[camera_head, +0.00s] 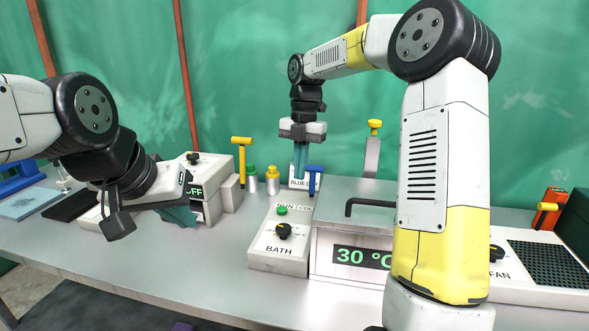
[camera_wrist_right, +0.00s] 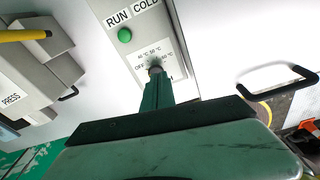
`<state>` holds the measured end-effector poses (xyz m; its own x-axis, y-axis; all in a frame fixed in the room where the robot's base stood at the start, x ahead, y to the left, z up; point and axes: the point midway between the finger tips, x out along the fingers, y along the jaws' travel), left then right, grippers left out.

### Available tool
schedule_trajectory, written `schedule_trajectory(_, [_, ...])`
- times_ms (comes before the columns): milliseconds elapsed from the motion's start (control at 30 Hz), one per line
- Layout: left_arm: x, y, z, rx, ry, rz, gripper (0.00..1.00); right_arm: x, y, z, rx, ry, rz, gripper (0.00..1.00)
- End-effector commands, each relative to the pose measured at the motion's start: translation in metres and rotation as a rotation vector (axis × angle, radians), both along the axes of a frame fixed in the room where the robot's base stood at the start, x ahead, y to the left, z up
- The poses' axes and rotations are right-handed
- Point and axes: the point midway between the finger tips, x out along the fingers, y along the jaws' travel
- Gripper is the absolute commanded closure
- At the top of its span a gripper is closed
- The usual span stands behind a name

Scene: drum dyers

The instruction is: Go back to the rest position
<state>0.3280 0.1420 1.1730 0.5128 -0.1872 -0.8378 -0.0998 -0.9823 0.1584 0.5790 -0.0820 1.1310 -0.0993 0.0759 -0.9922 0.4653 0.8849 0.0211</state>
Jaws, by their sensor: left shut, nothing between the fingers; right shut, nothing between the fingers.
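My right gripper (camera_head: 300,172) hangs fingers down above the back of the bath control box (camera_head: 277,262), shut and empty. Its teal fingers also show in the right wrist view (camera_wrist_right: 156,92), overlapping the lower part of the bath panel. They appear in front of the black bath knob (camera_head: 283,230), which they mostly hide in the wrist view. My left gripper (camera_head: 180,215) is at the left, shut and empty, its teal fingers in front of the box with the OFF display (camera_head: 196,190). My left wrist hides part of that box.
The lidded bath (camera_head: 350,210) shows 30 °C, with a black handle (camera_head: 368,205). A blue T-handle (camera_head: 315,175) stands beside my right fingers. A yellow T-handle (camera_head: 241,150) and small green- and yellow-capped containers (camera_head: 272,180) stand behind. The fan unit (camera_head: 515,270) is at right. The front table strip is clear.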

Motion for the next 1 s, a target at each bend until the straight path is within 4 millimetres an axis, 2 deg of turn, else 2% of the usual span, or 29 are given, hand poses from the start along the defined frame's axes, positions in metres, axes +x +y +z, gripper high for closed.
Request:
schedule_trajectory(167, [0.000,0.000,0.000,0.000,0.000,0.000,1.00,-0.003,-0.001,0.004,-0.007,-0.008,-0.032,1.00])
schedule_trajectory(267, [0.000,0.000,0.000,0.000,0.000,0.000,1.00,-0.015,-0.002,0.013,-0.027,-0.031,-0.139,1.00])
schedule_trajectory(367, [0.000,0.000,0.000,0.000,0.000,0.000,1.00,-0.034,-0.006,0.027,-0.046,-0.067,-0.333,1.00])
schedule_trajectory(600, [0.000,0.000,0.000,0.000,0.000,0.000,1.00,-0.093,-0.023,0.054,-0.021,-0.160,-0.915,1.00])
schedule_trajectory(800, [0.000,0.000,0.000,0.000,0.000,0.000,1.00,-0.143,-0.038,0.064,0.093,-0.194,-1.414,1.00])
schedule_trajectory(1000, [0.000,0.000,0.000,0.000,0.000,0.000,1.00,-0.193,-0.051,0.062,0.282,-0.147,-1.906,1.00])
